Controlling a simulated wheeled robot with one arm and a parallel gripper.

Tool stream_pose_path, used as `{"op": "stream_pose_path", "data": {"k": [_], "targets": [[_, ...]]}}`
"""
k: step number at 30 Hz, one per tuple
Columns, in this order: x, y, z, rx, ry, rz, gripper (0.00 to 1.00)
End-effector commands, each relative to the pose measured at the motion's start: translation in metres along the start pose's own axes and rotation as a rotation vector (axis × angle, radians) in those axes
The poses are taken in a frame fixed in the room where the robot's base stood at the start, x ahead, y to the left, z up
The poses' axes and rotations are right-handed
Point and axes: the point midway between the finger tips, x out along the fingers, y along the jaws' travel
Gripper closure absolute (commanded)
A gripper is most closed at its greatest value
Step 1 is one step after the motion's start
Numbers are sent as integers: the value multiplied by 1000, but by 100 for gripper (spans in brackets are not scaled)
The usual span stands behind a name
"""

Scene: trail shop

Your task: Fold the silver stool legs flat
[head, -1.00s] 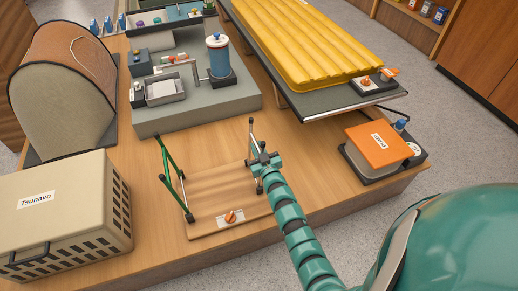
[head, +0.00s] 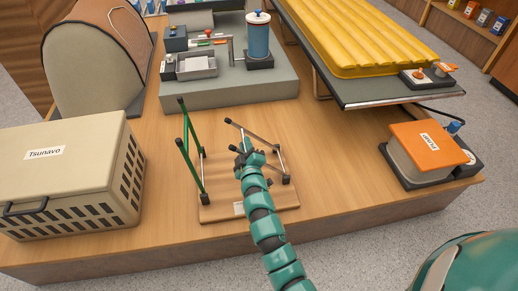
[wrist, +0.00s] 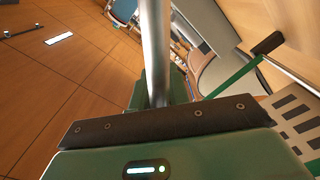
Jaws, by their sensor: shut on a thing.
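The stool lies upside down, its wooden seat (head: 222,207) on the wooden platform. Its silver legs (head: 252,133) are hinged at the seat's right side and lean left, over the seat. Its green legs (head: 192,150) stand steeply at the left side, leaning slightly outward. My gripper (head: 245,158) is shut on a silver leg, above the middle of the seat. In the wrist view the silver leg (wrist: 155,45) rises from between the fingers, and a green leg (wrist: 232,79) with a black end shows to the right. My arm hides part of the seat.
A beige crate (head: 65,170) stands left of the stool, and an orange-topped box (head: 428,148) to the right. A grey block (head: 230,90) with a blue cylinder (head: 258,40) stands behind. A yellow mattress (head: 360,35) lies on a cot at back right. Bare platform surrounds the seat.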

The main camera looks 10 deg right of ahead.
Motion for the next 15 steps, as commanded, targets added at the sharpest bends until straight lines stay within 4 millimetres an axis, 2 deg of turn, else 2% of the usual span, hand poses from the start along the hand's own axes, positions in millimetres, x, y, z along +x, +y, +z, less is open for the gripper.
{"op": "stream_pose_path", "data": {"k": [1, 6, 15], "targets": [[0, -18, 2, -47, 4, -1, 97], [0, -48, 0, -202, 3, -1, 98], [0, -85, 2, -414, 3, 2, 98]]}}
